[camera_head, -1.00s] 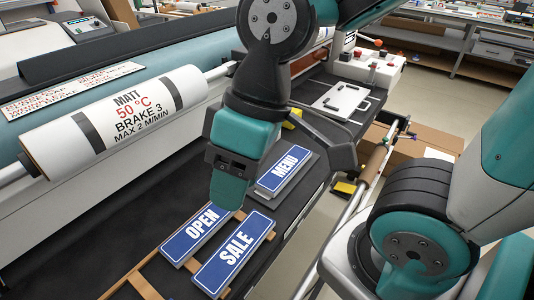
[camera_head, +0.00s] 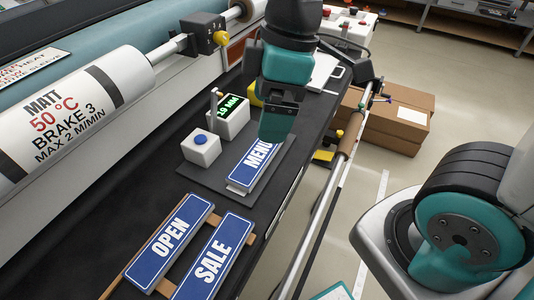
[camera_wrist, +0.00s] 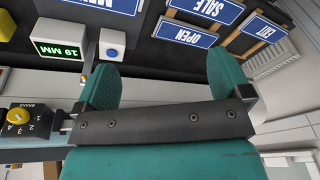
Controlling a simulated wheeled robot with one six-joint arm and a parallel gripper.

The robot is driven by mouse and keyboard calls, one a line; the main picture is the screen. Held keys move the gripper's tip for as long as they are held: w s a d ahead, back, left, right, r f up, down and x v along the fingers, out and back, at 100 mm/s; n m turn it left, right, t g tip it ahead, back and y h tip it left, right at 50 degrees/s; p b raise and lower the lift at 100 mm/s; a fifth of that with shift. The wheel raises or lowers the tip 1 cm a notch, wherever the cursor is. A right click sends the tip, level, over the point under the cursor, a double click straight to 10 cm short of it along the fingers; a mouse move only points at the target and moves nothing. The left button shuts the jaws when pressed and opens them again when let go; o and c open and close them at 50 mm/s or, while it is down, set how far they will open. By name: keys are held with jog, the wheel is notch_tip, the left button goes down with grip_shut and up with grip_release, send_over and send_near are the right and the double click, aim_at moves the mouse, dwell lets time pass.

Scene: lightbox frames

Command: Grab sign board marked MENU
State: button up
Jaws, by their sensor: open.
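The blue MENU sign board (camera_head: 249,168) with white letters lies on a dark plate in the head view. Its far end is hidden behind my gripper. In the wrist view only a strip of it (camera_wrist: 120,5) shows at the top edge, beyond the fingertips and not between them. My gripper (camera_head: 277,132) hangs at the far end of the sign in the head view. In the wrist view its two teal fingers (camera_wrist: 165,78) are wide apart with nothing between them. I cannot tell how high they are above the sign.
The OPEN sign (camera_head: 168,243) and SALE sign (camera_head: 216,258) lie nearer on wooden strips. An EXIT sign (camera_wrist: 262,30) shows in the wrist view. A box with a green "19 MM" display (camera_head: 229,114) and a white blue-button box (camera_head: 201,147) stand left of MENU. A roller rail (camera_head: 335,178) runs along the right.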

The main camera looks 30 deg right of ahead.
jog(key=w+d+f+n+h+b, duration=0.1)
jog(key=w+f+n, duration=0.2)
jog(key=w+n, duration=0.25)
jog(key=w+d+f+n+h, duration=0.2)
jog(key=w+n, duration=0.3)
jog(key=n, duration=0.1)
send_over(259, 153)
jog(key=f, duration=1.2)
jog(key=shift+s+a+f, duration=0.1)
jog(key=shift+s, duration=0.15)
notch_tip(259, 153, down, 5)
jog(key=shift+w+f+p, duration=0.15)
jog(key=shift+p, duration=0.4)
jog(key=c, duration=1.1)
jog(key=shift+c, duration=0.2)
